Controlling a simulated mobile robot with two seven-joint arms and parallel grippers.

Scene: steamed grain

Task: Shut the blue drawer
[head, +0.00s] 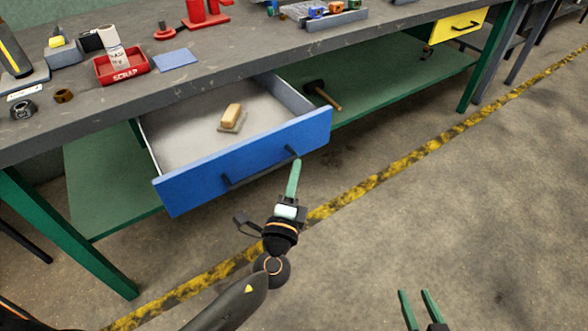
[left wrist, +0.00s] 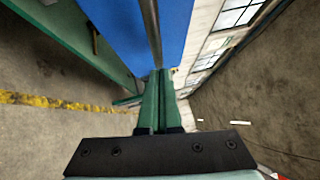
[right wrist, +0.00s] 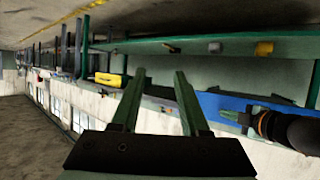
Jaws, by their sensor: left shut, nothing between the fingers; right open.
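The blue drawer (head: 190,189) stands pulled out from under the workbench, with a dark bar handle (head: 258,168) across its front. A tan block-like item (head: 231,115) lies inside it. My left gripper (head: 294,163) is shut and empty, its green fingertips close to the right end of the handle; I cannot tell whether they touch it. In the left wrist view the shut fingers (left wrist: 159,75) point toward the blue front and its bar. My right gripper (head: 417,294) is open and empty, low at the right, well away from the drawer. Its spread fingers show in the right wrist view (right wrist: 159,80).
The workbench top (head: 210,70) carries a red scrap tray (head: 122,69), a blue pad (head: 175,59) and several tools. A hammer (head: 322,95) lies on the green lower shelf (head: 385,85). A yellow drawer (head: 458,26) is at the far right. The floor in front is clear.

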